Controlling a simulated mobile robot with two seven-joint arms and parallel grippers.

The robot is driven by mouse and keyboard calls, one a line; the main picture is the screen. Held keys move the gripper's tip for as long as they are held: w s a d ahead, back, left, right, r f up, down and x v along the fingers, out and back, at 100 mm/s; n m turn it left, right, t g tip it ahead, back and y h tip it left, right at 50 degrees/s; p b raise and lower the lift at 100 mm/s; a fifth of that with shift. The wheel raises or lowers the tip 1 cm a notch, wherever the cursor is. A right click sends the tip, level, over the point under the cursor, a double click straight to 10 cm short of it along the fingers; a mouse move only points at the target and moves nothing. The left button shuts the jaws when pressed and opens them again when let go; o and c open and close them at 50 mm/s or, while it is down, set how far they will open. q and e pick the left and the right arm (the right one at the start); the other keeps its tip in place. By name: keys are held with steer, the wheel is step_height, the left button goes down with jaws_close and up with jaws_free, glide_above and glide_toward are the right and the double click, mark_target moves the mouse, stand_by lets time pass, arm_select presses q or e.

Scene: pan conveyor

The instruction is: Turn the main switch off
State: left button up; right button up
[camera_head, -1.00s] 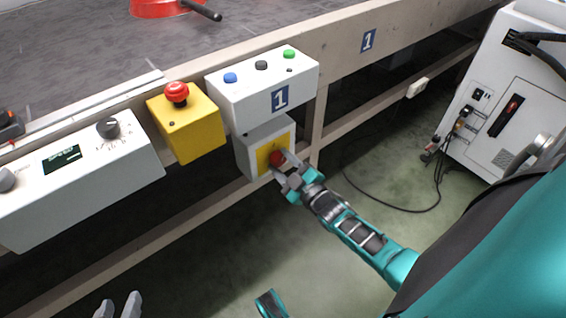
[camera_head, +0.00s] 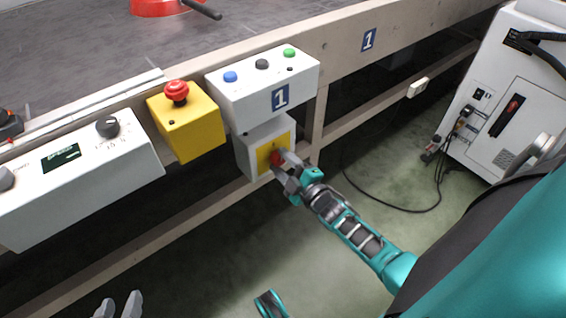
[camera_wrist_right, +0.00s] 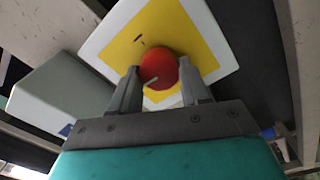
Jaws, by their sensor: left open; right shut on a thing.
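The main switch is a red rotary knob (camera_head: 275,157) on a yellow plate (camera_head: 264,160) on the front of a grey-white box below the panel marked 1. My right gripper (camera_head: 280,163) is shut on the red knob, one finger on each side. In the right wrist view the knob (camera_wrist_right: 158,68) sits between the two fingers, with a pale pointer mark slanted on it. Part of the knob is hidden by the fingers in the head view. My left gripper (camera_head: 119,306) is open and empty at the bottom left edge, away from the switch.
A yellow box (camera_head: 190,135) with a red emergency button (camera_head: 176,91) is left of the switch box. The panel marked 1 (camera_head: 258,93) sits just above it. A white control box (camera_head: 85,175) is at left, a white cabinet (camera_head: 505,110) at right. The floor in front is clear.

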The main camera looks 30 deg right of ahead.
steer(key=o, duration=1)
steer(key=shift+o, duration=0.2)
arm_select(q)
steer(key=shift+s+a+r+p, duration=0.15)
steer(key=shift+a+r+p, duration=0.35)
steer(key=shift+p, duration=0.85)
arm_select(e)
steer(key=s+d, duration=0.1)
steer(key=s, duration=1.2)
steer(key=shift+f, duration=0.2)
arm_select(q)
steer(key=shift+r, duration=0.15)
arm_select(e)
steer(key=shift+w+a, duration=0.1)
steer(key=shift+w, duration=0.05)
